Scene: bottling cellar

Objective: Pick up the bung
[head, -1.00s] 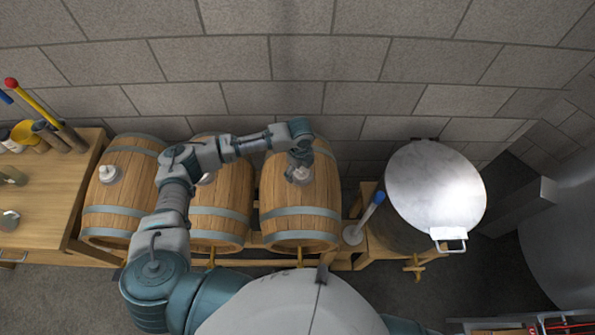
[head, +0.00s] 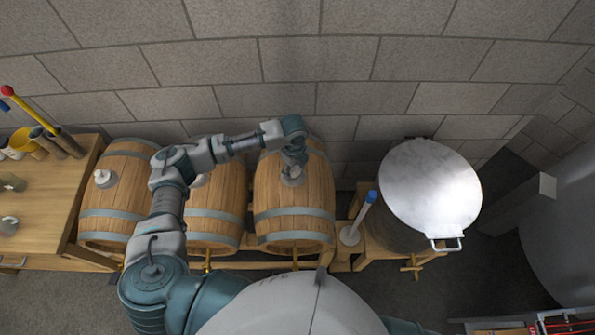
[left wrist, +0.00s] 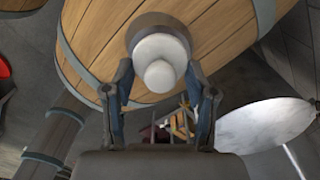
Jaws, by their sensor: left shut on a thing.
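The white bung (left wrist: 160,62) is on top of the right-hand wooden barrel (head: 294,210); in the left wrist view it stands in front of a grey round collar. My left gripper (head: 292,168) is over this bung in the head view and mostly covers it. In the left wrist view the fingers of my left gripper (left wrist: 160,78) stand on both sides of the bung and are shut on it. I cannot tell whether the bung is seated or raised. My right gripper is not in view.
A left barrel (head: 110,215) and a middle barrel (head: 215,220), each with a white bung, stand beside it. A blue-tipped stick (head: 362,212) and a round metal lid (head: 430,190) are to the right. A stone wall (head: 290,60) rises behind. A wooden bench (head: 45,230) is at left.

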